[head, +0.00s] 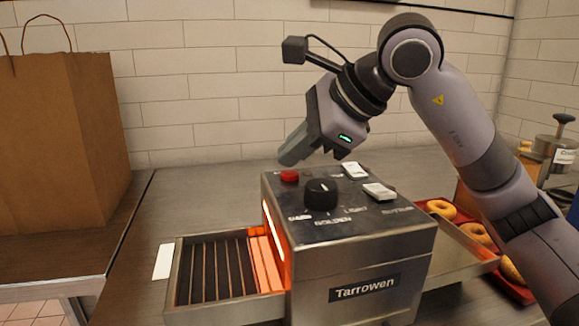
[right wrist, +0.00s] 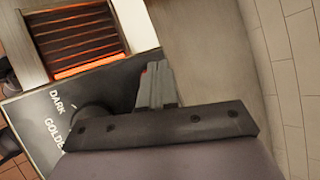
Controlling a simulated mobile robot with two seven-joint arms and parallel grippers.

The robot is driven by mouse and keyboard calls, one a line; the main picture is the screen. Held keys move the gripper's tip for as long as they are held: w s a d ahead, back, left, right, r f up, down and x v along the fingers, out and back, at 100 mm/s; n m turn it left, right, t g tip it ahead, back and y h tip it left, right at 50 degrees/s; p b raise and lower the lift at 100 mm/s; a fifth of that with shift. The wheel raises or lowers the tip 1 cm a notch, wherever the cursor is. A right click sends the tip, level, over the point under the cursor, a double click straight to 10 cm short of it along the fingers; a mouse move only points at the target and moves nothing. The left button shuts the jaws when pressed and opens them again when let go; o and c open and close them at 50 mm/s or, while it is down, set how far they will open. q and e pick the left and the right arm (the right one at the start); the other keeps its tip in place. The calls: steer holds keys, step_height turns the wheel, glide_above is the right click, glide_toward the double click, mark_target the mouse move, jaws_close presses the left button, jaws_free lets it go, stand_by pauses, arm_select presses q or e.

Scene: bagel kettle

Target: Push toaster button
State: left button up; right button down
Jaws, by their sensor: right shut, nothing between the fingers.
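The toaster (head: 340,255) is a steel box labelled Tarrowen, with a dark top and an orange glow at its left opening. Its red button (head: 289,176) is at the back left of the top. A black knob (head: 321,192) and two white switches (head: 379,191) are on the same top. My right gripper (head: 290,157) is shut and empty, its fingertips pointing down just above and behind the red button. In the right wrist view the closed fingers (right wrist: 155,85) cover most of the button; only a sliver of red shows. My left gripper is not in view.
A slatted rack (head: 222,270) extends left from the toaster. A brown paper bag (head: 62,145) stands at far left. A red tray (head: 515,288) with several bagels (head: 476,233) is at right, behind my right arm. A tiled wall (head: 200,80) closes the back.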

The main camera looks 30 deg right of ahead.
mark_target(295, 174)
step_height(295, 174, up, 6)
steer(key=p, duration=0.5)
stand_by(0.6)
